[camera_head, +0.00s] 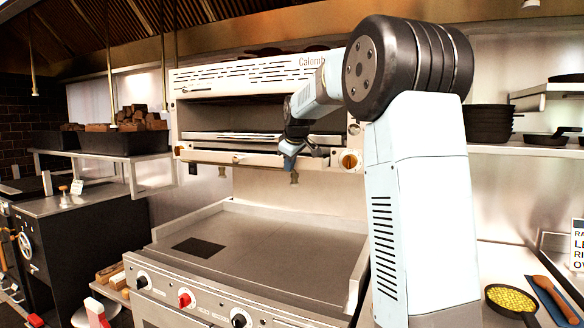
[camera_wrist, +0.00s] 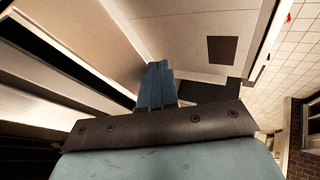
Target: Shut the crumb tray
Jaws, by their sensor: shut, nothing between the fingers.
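The crumb tray (camera_head: 232,159) is the long, low metal strip along the bottom of the wall-mounted grill (camera_head: 240,76), below the rack. It seems to stand a little proud of the grill's front; how far is hard to tell. My gripper (camera_head: 289,164) is shut and empty, with its blue fingers at the right part of the tray's front. The arm and fingers hide part of the tray and the grill's right side. In the wrist view, my shut fingers (camera_wrist: 156,82) lie beside the pale grill edges; I cannot tell whether they touch the tray.
A flat griddle (camera_head: 265,238) with a dark square patch lies below the grill, with knobs along its front. A shelf with a dark bin (camera_head: 122,142) stands to the left. Black pans (camera_head: 488,122) sit on a right shelf. The space above the griddle is clear.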

